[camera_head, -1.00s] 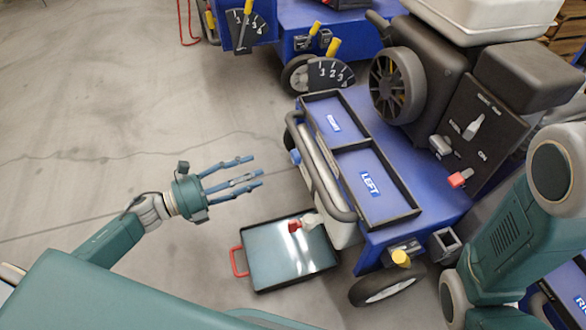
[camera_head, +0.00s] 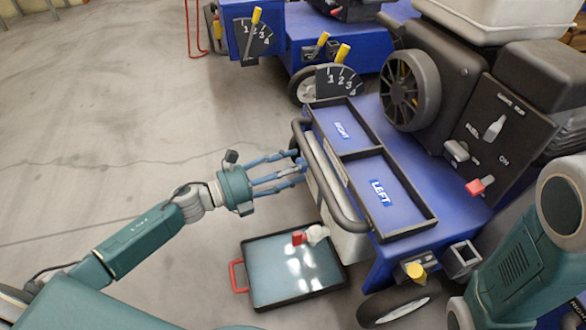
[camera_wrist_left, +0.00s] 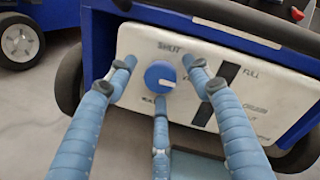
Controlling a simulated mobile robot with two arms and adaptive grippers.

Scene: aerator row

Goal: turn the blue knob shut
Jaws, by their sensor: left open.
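The blue knob (camera_wrist_left: 160,77) sits on a white panel (camera_wrist_left: 140,42) in the left wrist view, with "SHUT" printed above it. In the head view the fingers hide the knob. My right gripper is out of view.
A black-rimmed tray (camera_head: 254,275) with a red handle lies on the floor under the machine's left side. A bent dark rail (camera_head: 325,185) runs along the machine's edge above my fingers. The floor to the left is clear.

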